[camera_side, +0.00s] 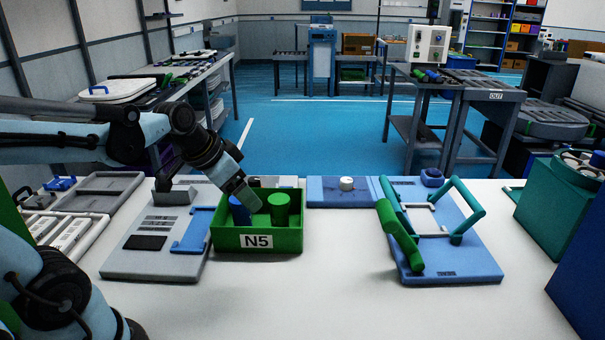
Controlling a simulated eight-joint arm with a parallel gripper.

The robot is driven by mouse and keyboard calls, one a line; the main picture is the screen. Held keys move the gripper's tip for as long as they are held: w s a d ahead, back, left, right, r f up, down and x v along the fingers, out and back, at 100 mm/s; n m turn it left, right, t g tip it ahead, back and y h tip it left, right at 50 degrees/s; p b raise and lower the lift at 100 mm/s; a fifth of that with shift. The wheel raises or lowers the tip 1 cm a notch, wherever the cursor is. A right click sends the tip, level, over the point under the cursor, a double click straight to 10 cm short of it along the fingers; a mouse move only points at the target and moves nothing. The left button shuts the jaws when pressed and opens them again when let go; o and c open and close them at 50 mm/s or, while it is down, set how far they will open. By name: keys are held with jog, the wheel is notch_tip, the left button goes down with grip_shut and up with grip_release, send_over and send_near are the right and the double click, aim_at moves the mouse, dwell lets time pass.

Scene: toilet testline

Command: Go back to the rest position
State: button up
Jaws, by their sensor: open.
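My gripper (246,200) is at the end of my arm, which reaches in from the left and points down to the right. Its tip is over the green bin marked N5 (257,240), close to a blue cylinder (239,211) standing inside the bin. A green cylinder (279,208) stands in the bin to the right of the gripper. The gripper is open, with nothing seen between its fingers. Whether it touches the blue cylinder cannot be told from this view.
A grey fixture plate (130,262) lies left of the bin. A blue plate (458,268) with a teal frame and green bar (398,234) stands right. Behind is a blue block with a white knob (346,184). Teal and blue boxes edge the right. White table (340,290) is clear in front.

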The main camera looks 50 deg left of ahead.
jog(key=s+d+n+t, duration=0.1)
jog(key=s+d, duration=0.2)
jog(key=d, duration=0.3)
jog(key=shift+s+d+f, duration=0.2)
jog(key=shift+d+f, duration=0.05)
jog(key=shift+f, duration=0.1)
dwell(0.5)
